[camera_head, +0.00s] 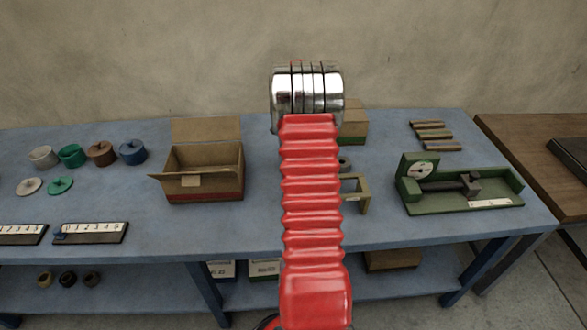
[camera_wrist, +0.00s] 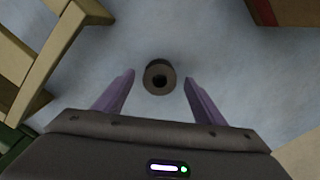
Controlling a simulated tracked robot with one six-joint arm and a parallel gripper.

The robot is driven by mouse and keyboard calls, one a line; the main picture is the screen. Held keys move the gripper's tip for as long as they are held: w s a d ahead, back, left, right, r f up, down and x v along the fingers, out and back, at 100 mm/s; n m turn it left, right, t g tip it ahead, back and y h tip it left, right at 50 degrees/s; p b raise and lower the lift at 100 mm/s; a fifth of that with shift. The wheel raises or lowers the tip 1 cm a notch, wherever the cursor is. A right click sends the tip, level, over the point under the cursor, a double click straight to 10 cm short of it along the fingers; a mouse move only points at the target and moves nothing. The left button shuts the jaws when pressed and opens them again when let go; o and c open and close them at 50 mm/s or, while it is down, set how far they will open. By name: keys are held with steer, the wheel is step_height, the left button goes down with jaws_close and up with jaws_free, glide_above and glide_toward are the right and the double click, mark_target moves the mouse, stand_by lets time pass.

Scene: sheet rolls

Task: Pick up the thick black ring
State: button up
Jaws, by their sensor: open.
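A thick dark ring (camera_wrist: 152,88) lies on the blue table, with its round hole facing up in the wrist view. In the head view the ring (camera_head: 344,165) shows just right of my red arm, which partly hides it. My gripper (camera_wrist: 159,77) is open, with its two purple fingers on either side of the ring in the wrist view. The fingers look apart from the ring, with a gap on each side. How high they are above the table I cannot tell. In the head view my arm hides the gripper.
A tan frame (camera_head: 363,191) stands near the ring, at upper left in the wrist view (camera_wrist: 52,62). A closed carton (camera_head: 354,126) is behind it. An open cardboard box (camera_head: 205,190) stands left, a green fixture (camera_head: 490,190) right.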

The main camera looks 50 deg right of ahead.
steer(key=shift+f, duration=0.9)
steer(key=shift+c, duration=0.3)
steer(key=c, duration=1.1)
steer(key=shift+r, duration=0.1)
step_height(320, 180, up, 9)
steer(key=shift+r, duration=0.45)
